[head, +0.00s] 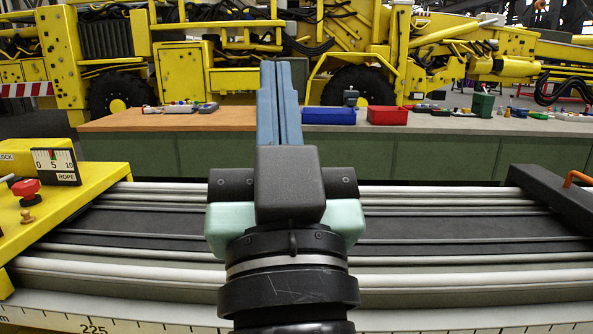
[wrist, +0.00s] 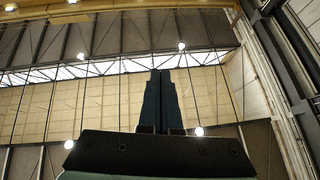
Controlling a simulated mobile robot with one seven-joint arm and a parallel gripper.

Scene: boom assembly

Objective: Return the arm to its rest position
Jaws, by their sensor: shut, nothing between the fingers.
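My gripper (head: 280,68) stands in the middle of the head view, pointing up and away, with its two blue fingers together and nothing between them. It is raised in front of the boom sections and overlaps the far bench in the picture. In the wrist view my gripper (wrist: 161,75) shows as dark closed fingers against the hall's wall and roof. My dark wrist hides part of the boom (head: 440,223) behind it.
A yellow panel (head: 100,181) with a red button (head: 26,188) is at left. A black end block (head: 553,195) with an orange handle is at right. A bench (head: 440,125) behind bears a blue tray (head: 328,116) and red bin (head: 388,115). A yellow crane (head: 180,70) stands beyond.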

